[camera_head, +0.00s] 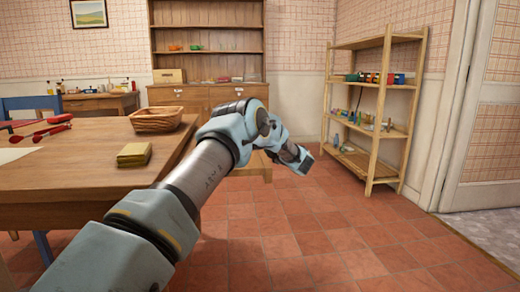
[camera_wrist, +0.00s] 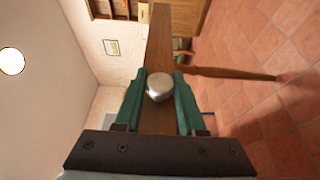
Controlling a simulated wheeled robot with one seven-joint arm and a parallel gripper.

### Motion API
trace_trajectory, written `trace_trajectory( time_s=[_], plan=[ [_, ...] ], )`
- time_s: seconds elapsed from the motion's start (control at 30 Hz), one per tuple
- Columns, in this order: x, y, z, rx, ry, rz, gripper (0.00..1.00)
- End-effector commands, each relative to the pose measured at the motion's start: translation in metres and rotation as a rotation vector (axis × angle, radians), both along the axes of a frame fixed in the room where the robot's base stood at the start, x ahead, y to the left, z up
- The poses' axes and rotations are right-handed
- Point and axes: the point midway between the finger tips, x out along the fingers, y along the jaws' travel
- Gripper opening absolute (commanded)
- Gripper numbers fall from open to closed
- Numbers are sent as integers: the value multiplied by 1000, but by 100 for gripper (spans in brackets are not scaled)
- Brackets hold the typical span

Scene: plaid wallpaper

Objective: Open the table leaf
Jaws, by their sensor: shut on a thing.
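The wooden table (camera_head: 75,165) stands at the left in the head view, its right end partly behind my arm. A wooden piece (camera_head: 252,164) shows just beyond my arm past that end; I cannot tell how it joins the table. In the wrist view, a brown wooden strip (camera_wrist: 160,35), which looks like the table leaf, runs upright behind the fingers. My gripper (camera_wrist: 160,82) has its two green fingers shut on a pale round knob in front of this strip (camera_wrist: 159,88). My fingers cannot be made out in the head view.
A wicker basket (camera_head: 157,121), a yellow block (camera_head: 134,154) and red-handled tools (camera_head: 52,130) lie on the table. A wooden shelf (camera_head: 379,105) stands at the right. A large cabinet (camera_head: 208,55) stands at the back. The tiled floor (camera_head: 320,235) is clear at the front right.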

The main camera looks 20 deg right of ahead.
Motion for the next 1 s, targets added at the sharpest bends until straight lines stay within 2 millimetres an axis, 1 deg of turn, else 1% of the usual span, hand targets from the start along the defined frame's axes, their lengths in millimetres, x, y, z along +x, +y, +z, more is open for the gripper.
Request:
trace_trajectory(
  time_s=[0.1, 0.43, 0.47, 0.5, 0.7, 1.0],
  plan=[
    [-1, -4, -1, -1, 3, -2, 0],
    [-2, -4, -1, 0, 3, -2, 0],
    [-2, -4, -1, 0, 3, -2, 42],
    [-1, -4, -1, 0, 3, -2, 46],
    [-1, -3, -1, 1, 1, -1, 68],
    [-3, -3, 0, 0, 1, 0, 68]
  ],
)
